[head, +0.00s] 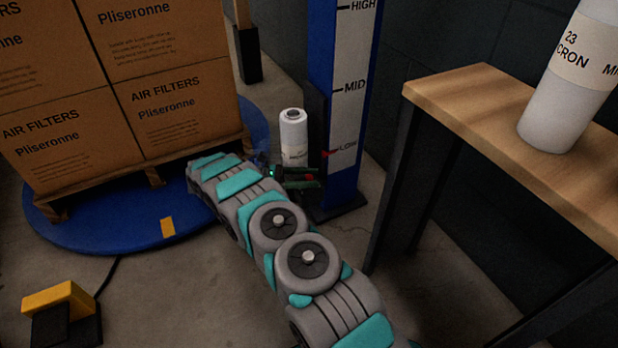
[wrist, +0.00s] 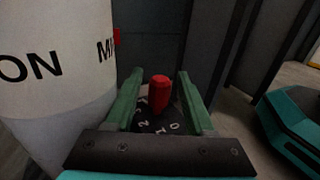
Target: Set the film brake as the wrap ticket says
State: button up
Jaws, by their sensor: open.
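The film brake shows in the wrist view as a red knob (wrist: 160,92) standing over a dark dial (wrist: 152,124) with white numerals. I can read 0, 1 and 2; the others are partly hidden, and I cannot tell which one the knob points to. My gripper (wrist: 160,88) is open, its green fingers on either side of the knob with visible gaps. In the head view my gripper (head: 302,178) is low by the foot of the blue mast, beside the white film roll (head: 293,132). No wrap ticket is readable in either view.
The blue mast (head: 342,70) is marked HIGH, MID and LOW, with a red pointer near LOW. Stacked filter cartons (head: 125,85) stand on a pallet over a blue turntable (head: 130,234). A wooden table (head: 480,100) holds another film roll (head: 565,95). A yellow pedal (head: 58,297) lies front left.

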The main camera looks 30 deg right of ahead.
jog(key=shift+r+n+t+p, duration=0.2)
jog(key=shift+n+t+p, duration=0.2)
jog(key=shift+t+p, duration=0.15)
jog(key=shift+n+t+h+p, duration=0.4)
jog(key=shift+n+t+h, duration=0.1)
jog(key=shift+t, duration=0.25)
